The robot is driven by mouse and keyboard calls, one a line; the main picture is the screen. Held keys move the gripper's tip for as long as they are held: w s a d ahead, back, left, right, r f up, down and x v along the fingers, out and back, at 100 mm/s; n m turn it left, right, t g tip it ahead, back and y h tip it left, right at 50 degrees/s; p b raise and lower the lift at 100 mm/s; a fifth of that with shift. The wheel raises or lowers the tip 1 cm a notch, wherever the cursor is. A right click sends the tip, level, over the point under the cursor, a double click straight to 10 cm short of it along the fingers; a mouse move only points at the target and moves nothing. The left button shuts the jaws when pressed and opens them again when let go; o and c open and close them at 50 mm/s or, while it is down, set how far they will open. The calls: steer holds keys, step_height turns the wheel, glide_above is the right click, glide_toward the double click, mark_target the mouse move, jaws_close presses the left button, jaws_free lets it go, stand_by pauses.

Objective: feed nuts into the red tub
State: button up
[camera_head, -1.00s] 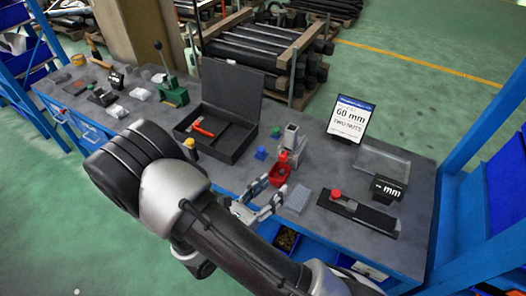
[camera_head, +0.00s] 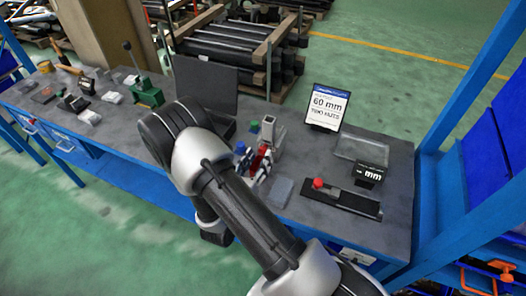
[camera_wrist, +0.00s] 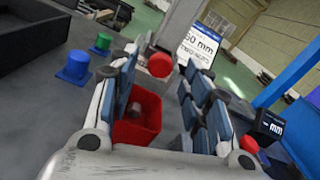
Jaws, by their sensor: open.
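The red tub (camera_wrist: 138,122) stands on the grey bench, and in the wrist view I look into its open top. A small greyish-brown piece (camera_wrist: 134,106) shows inside; I cannot tell if it is a nut. My gripper (camera_wrist: 163,65) is open, with one finger along each side of the tub. I cannot tell whether the fingers touch it. A red knob (camera_wrist: 159,65) sits just beyond the tub, in front of a grey upright feeder (camera_head: 277,134). In the head view, my arm and fingers partly hide the tub (camera_head: 258,160).
A blue piece (camera_wrist: 75,67) and a green piece (camera_wrist: 102,42) stand left of the tub. A sign reading 60 mm (camera_head: 326,106) stands behind. A black fixture with a red knob (camera_head: 341,198) and a clear tray (camera_head: 361,147) lie to the right. An open black case (camera_head: 205,85) is left.

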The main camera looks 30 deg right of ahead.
mark_target(262, 152)
steer(key=shift+x, duration=2.2)
jaws_close()
